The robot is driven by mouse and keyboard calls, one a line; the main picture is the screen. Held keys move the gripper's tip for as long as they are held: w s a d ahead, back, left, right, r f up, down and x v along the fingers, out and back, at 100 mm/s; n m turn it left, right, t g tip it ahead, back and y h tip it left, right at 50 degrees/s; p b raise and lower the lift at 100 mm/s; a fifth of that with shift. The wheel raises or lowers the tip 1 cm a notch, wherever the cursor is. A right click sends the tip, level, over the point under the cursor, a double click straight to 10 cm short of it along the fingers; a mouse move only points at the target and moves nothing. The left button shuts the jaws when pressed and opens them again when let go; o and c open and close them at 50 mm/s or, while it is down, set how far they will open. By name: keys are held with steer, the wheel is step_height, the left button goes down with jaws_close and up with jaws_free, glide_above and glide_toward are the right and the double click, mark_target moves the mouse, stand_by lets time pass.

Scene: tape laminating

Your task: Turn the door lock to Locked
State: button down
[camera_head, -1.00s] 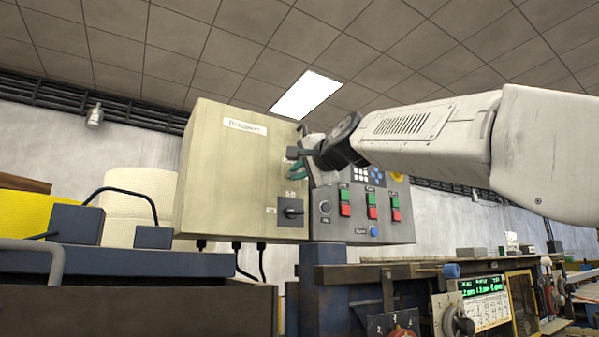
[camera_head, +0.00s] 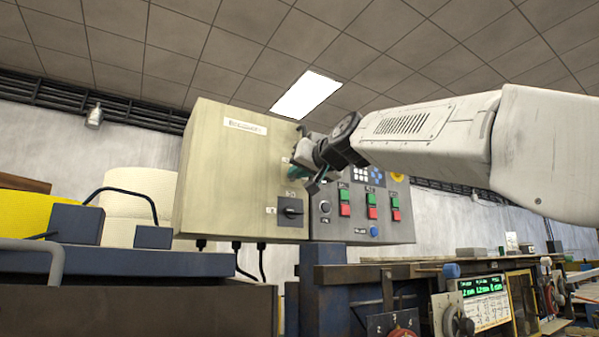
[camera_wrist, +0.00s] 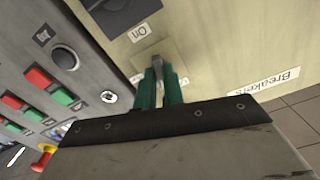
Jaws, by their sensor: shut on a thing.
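The door lock is on the beige cabinet (camera_head: 225,180) labelled "Breakers". In the wrist view its small grey knob (camera_wrist: 157,62) stands out from a pale plate on the door (camera_wrist: 205,55). My gripper (camera_wrist: 160,76) has its two green fingers shut on the knob, one on each side. In the head view my gripper (camera_head: 300,172) is at the right part of the cabinet front, and the lock is mostly hidden behind it. I cannot read any lock label, so its setting cannot be told.
A black rotary switch (camera_head: 290,212) sits just below the lock, with an "On" label (camera_wrist: 139,32) beside it. A grey button panel (camera_head: 362,205) with green and red buttons adjoins on the right. A blue bench (camera_head: 120,262) stands in front.

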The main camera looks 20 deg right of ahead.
steer(key=shift+n, duration=1.5)
steer(key=c, duration=1.5)
jaws_free()
steer(key=s+d, duration=0.1)
steer(key=s, duration=0.6)
steer(key=shift+s+d, duration=0.3)
